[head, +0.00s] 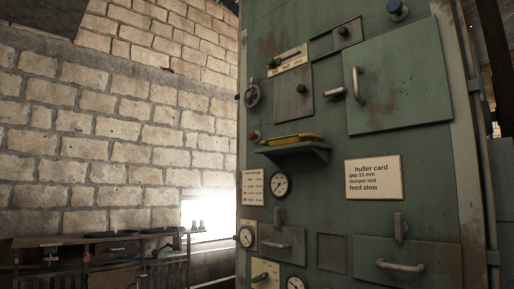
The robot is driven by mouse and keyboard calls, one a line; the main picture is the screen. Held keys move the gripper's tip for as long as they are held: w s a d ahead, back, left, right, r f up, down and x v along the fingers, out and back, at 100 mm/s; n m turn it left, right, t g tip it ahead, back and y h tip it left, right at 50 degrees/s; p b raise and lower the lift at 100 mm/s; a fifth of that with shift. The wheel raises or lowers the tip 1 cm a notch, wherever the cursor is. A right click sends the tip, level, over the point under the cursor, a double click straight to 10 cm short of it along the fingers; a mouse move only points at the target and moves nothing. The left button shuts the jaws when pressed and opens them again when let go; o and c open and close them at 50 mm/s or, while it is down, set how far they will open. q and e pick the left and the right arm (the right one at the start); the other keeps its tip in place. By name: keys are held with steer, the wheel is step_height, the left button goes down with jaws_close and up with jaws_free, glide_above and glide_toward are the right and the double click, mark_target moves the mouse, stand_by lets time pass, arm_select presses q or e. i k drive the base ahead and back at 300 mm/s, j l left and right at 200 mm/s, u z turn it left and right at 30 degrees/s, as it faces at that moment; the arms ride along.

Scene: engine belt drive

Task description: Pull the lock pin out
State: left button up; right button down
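Neither of my grippers shows in the head view. A tall green machine cabinet (330,215) fills the right half. I cannot tell for sure which part is the lock pin. A dark round knob (343,31) sits on a small plate near the top. Another dark knob (301,89) sits on a square grey plate (290,104). A small grey lever (335,92) stands out beside the large hinged door (400,80). A red knob (253,136) is at the left edge. A yellow tool-like object (292,139) lies on a small shelf (296,152).
Lower drawers have protruding handles (400,266). A cluttered bench (100,248) stands at the left by a block wall (120,120).

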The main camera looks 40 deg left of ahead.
mark_target(252, 135)
steer(key=i, duration=0.5)
steer(key=u, duration=1.55)
